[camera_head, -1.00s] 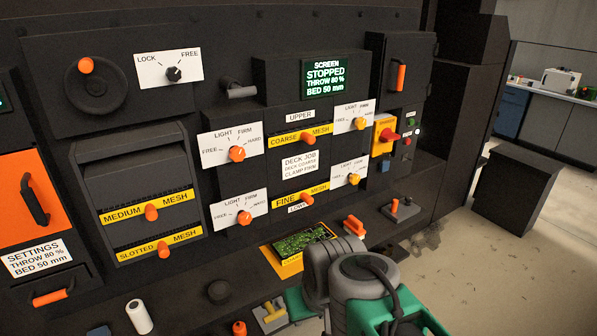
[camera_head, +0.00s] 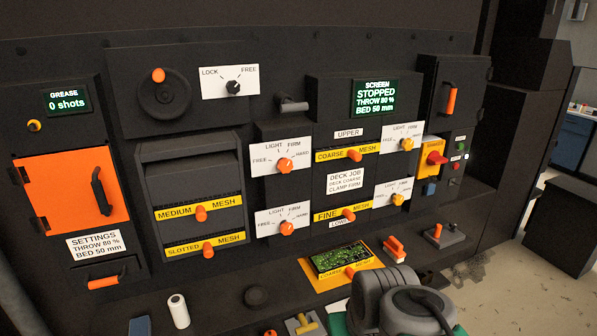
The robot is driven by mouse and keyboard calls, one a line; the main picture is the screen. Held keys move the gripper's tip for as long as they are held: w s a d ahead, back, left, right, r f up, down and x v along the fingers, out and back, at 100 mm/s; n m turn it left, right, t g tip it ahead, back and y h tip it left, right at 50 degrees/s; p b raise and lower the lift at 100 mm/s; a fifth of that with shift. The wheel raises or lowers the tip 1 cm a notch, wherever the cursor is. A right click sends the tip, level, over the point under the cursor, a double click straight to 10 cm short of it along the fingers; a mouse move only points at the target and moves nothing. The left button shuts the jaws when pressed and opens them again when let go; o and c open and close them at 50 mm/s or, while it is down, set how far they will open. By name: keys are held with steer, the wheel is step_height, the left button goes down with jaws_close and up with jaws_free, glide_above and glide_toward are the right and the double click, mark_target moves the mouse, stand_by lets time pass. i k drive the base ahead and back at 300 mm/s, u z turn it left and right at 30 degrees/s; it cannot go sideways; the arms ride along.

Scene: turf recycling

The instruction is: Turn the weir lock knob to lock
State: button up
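The lock knob (camera_head: 233,88) is a small black knob on a white plate (camera_head: 212,91) marked LOCK at the left and FREE at the right. Its pointer appears to lean up and right, toward FREE, though it is small. The plate is on the upper dark panel, just right of a black handwheel (camera_head: 166,103) with an orange grip. Nothing covers the knob. Grey and green parts of my arm show at the bottom right, well below and right of the knob. My gripper's fingers are not visible, so I cannot see what they hold.
A dark lever (camera_head: 293,104) juts out right of the plate. Clamp dials, orange mesh handles and a red switch (camera_head: 435,158) fill the panel below and right. A shelf at the bottom carries a yellow tray (camera_head: 318,284), a white roll (camera_head: 178,311) and small tools.

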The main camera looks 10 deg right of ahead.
mark_target(233, 87)
steer(key=u, duration=0.3)
steer(key=i, duration=0.5)
steer(key=u, duration=1.8)
